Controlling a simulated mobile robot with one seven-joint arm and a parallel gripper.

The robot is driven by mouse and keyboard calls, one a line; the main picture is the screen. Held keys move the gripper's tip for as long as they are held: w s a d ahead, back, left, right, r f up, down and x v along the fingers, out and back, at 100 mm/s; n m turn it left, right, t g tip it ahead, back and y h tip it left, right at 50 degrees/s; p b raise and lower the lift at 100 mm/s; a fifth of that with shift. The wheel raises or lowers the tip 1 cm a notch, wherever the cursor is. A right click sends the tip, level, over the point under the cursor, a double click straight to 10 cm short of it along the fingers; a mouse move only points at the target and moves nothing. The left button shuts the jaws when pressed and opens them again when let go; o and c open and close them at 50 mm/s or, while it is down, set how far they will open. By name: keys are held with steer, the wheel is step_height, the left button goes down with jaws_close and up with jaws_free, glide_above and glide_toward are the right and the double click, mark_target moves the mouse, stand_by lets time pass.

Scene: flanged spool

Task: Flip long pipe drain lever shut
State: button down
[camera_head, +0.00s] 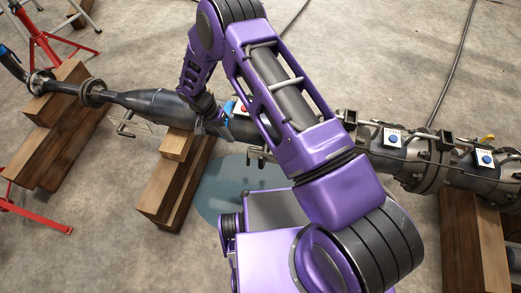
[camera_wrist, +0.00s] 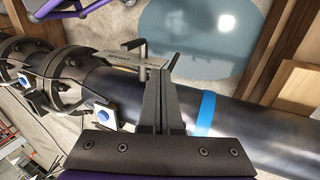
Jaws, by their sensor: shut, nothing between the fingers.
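The long pipe (camera_head: 150,103) lies across wooden blocks, and its dark body with a blue band shows in the wrist view (camera_wrist: 240,120). In the wrist view a flat metal lever (camera_wrist: 118,60) with small lettering and a bent upright end sits at the pipe's far edge. I take it to be the drain lever. My gripper (camera_wrist: 165,78) is shut and empty above the pipe, its tips close beside the lever's right end. I cannot tell if they touch. In the head view my gripper (camera_head: 216,128) is at the pipe, partly hidden by my arm.
Wooden blocks (camera_head: 178,180) hold up the pipe. Flanged sections with blue-button boxes (camera_head: 393,138) lie to the right. A thin wire bracket (camera_head: 126,124) hangs on the left. A bluish wet patch (camera_wrist: 200,38) is on the floor beside the lever. Red stands (camera_head: 45,45) are at the left.

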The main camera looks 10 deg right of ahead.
mark_target(262, 160)
steer(key=shift+s+d+f, duration=0.1)
steer(key=shift+d+f, duration=0.15)
steer(key=shift+f, duration=0.1)
steer(key=s+d+f, duration=0.2)
steer(key=d+f, duration=0.5)
steer(key=f, duration=0.2)
steer(key=shift+s, duration=0.3)
steer(key=shift+d, duration=0.15)
steer(key=shift+s+d+y, duration=0.1)
steer(key=shift+d+y, duration=0.1)
steer(key=shift+y, duration=0.1)
